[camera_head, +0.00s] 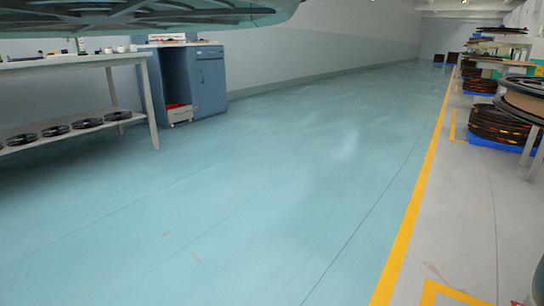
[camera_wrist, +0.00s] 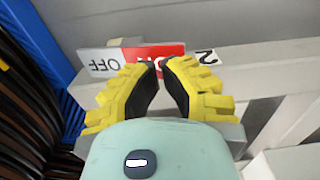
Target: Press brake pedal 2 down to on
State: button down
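In the wrist view, my gripper (camera_wrist: 160,66) has yellow fingers with black pads. Their tips come together with nothing visible between them. Just beyond the tips is an upside-down sign with a white OFF part (camera_wrist: 104,63) and a red ON part (camera_wrist: 173,50). A white tag marked 2 (camera_wrist: 206,57) is to its right. A pale grey part (camera_wrist: 232,132) shows beside and below the fingers; I cannot tell whether it is the pedal of brake 2, or whether the fingers touch it. The gripper and the sign do not show in the head view.
In the wrist view, dark coils (camera_wrist: 25,110) and a blue edge (camera_wrist: 48,45) are at left, and a pale grey beam (camera_wrist: 270,57) is at right. The head view shows open teal floor (camera_head: 240,190), a workbench (camera_head: 75,62) and a blue cabinet (camera_head: 208,80).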

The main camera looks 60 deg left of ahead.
jog(key=shift+f+b, duration=0.55)
jog(key=shift+f, duration=0.7)
dwell(0.5)
notch_tip(320, 180, up, 7)
jog(key=p, duration=0.6)
jog(key=shift+r, duration=0.1)
